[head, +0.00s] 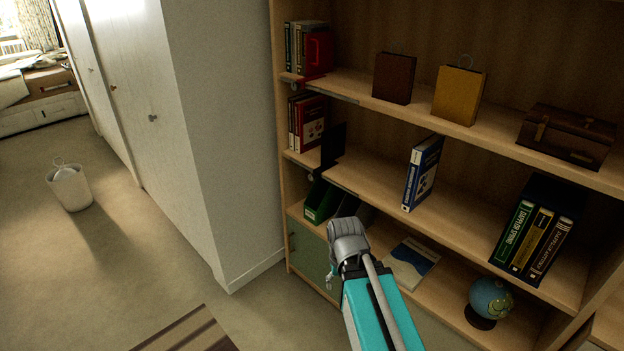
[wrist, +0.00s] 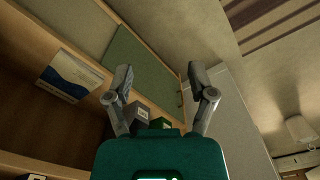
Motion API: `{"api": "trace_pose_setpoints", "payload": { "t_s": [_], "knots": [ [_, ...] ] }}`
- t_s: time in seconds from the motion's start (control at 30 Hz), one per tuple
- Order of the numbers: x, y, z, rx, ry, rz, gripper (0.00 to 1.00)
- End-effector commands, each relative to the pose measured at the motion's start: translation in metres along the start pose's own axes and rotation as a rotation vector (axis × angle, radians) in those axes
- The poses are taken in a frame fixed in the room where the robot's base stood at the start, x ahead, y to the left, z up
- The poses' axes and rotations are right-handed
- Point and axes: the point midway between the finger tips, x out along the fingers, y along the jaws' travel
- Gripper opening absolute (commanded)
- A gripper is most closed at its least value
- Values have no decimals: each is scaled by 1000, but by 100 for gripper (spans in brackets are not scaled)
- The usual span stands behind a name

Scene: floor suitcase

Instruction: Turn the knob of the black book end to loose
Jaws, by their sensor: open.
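The black book end (head: 334,145) stands upright on the middle shelf, to the right of several books. A small pale knob (head: 310,177) shows below it at the shelf's front edge; its setting is too small to read. My gripper (head: 347,232) is in front of the lower shelf, below and to the right of the knob, apart from it. In the wrist view my gripper (wrist: 160,78) has its two fingers spread with nothing held between them. I cannot make out the black book end or its knob in the wrist view.
A red book end (head: 318,53) stands on the shelf above. Blue-white book (head: 423,172) leans on the middle shelf. Below are a green file holder (head: 321,200), a flat booklet (head: 411,262) and a globe (head: 491,298).

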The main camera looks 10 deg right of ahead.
Motion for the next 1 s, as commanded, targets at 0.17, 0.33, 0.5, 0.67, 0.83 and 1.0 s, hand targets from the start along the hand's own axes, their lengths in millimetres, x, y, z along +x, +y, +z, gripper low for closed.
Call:
{"api": "trace_pose_setpoints", "payload": {
  "t_s": [0.17, 0.33, 0.5, 0.67, 0.83, 1.0],
  "knots": [
    [9, -6, -19, 51, 16, 63, 75],
    [21, -3, -55, 156, 64, 197, 75],
    [31, 4, -108, 299, 177, 378, 75],
    [31, 3, -162, 435, 341, 540, 75],
    [24, -11, -219, 556, 563, 670, 75],
    [10, -36, -275, 650, 823, 752, 75]
  ]
}}
